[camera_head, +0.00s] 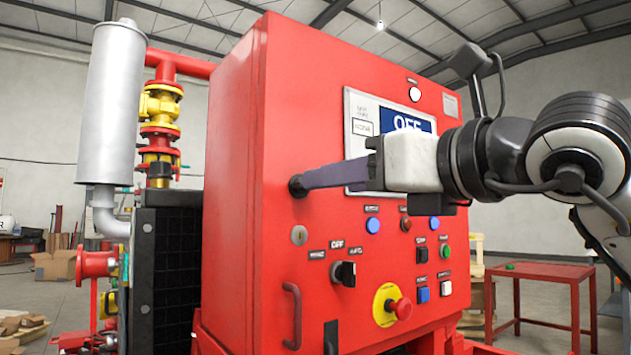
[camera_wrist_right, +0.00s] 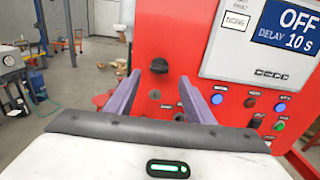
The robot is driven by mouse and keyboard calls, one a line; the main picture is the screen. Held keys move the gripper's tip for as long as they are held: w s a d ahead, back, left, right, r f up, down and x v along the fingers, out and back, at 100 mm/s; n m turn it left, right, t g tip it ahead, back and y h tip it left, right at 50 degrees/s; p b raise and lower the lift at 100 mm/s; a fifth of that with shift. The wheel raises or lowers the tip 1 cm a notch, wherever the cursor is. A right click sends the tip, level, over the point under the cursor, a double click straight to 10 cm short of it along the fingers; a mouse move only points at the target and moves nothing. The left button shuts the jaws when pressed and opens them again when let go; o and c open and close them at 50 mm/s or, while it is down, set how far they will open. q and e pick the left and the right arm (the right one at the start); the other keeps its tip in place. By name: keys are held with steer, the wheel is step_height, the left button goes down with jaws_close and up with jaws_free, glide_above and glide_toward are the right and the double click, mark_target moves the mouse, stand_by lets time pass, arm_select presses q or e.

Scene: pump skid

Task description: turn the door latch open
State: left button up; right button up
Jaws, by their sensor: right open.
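The door latch is a small black knob (camera_head: 297,187) near the left edge of the red cabinet's front. In the wrist view the latch (camera_wrist_right: 158,66) shows between my right gripper's fingertips, slightly beyond them. My right gripper (camera_head: 308,181) comes in from the right across the panel, its purple fingers pointing at the latch. In the wrist view the right gripper (camera_wrist_right: 159,79) is open, with a gap on both sides of the latch. I cannot tell whether the tips are level with it in depth. My left gripper is not in view.
The red cabinet (camera_head: 235,190) carries a screen (camera_wrist_right: 275,35), a key lock (camera_head: 299,235), a black selector (camera_head: 344,273), several buttons and a red emergency stop (camera_head: 400,308). A red door handle (camera_head: 292,316) sticks out below. A silver muffler (camera_head: 110,100) stands left. A red table (camera_head: 540,272) stands right.

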steer(key=p+x, duration=0.1)
steer(key=x, duration=0.5)
steer(key=shift+a, duration=0.1)
steer(key=shift+c, duration=0.3)
steer(key=c, duration=1)
steer(key=shift+n+b, duration=1.05)
steer(key=shift+n, duration=7.95)
